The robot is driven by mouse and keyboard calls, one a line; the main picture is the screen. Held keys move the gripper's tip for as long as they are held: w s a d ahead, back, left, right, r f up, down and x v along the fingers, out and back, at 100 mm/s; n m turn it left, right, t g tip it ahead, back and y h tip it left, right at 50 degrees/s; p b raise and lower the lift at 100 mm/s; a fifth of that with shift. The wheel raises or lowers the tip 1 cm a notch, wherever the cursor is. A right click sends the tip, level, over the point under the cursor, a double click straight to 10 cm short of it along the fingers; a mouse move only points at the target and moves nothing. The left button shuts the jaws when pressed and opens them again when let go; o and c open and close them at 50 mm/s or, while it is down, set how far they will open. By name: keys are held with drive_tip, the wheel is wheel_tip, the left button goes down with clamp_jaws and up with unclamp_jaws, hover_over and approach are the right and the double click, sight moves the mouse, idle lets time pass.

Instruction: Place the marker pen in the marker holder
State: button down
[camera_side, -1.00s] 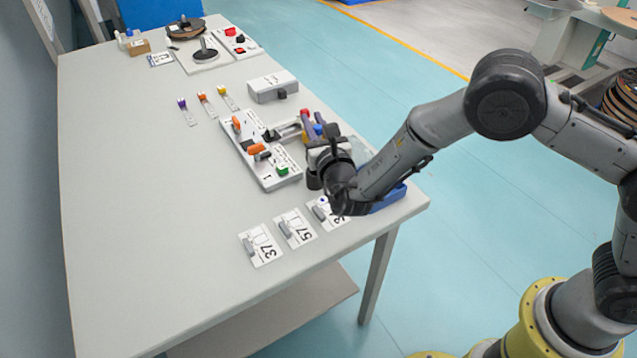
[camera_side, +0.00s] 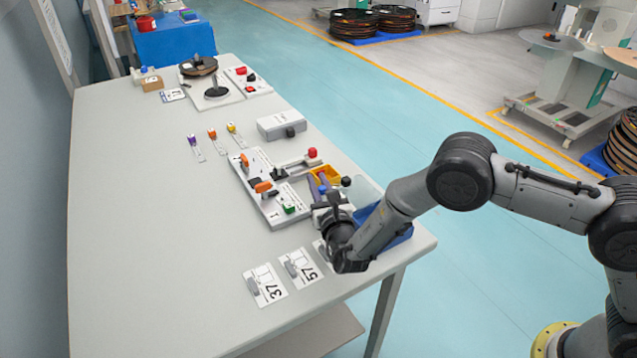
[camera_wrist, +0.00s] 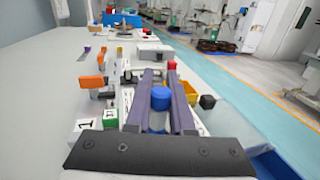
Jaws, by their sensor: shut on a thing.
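My gripper (camera_wrist: 163,80) has its two dark purple-grey fingers shut around a blue-topped piece (camera_wrist: 160,98). This looks like the marker pen, with its blue cap between the fingers and a pale body under it. In the side view my gripper (camera_side: 320,180) is over the right part of the table, beside a white station board (camera_side: 268,203). The pen is too small to make out clearly there. I cannot tell which item is the marker holder.
The board carries orange handles (camera_side: 263,187) and a green block (camera_side: 289,208). A red knob (camera_side: 312,153) and a grey box (camera_side: 282,124) stand farther back. A blue bin (camera_side: 398,238) is at the table's right edge.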

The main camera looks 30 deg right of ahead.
drive_tip(key=shift+f, duration=0.15)
drive_tip(key=c, duration=0.8)
unclamp_jaws()
drive_tip(key=v, duration=1.2)
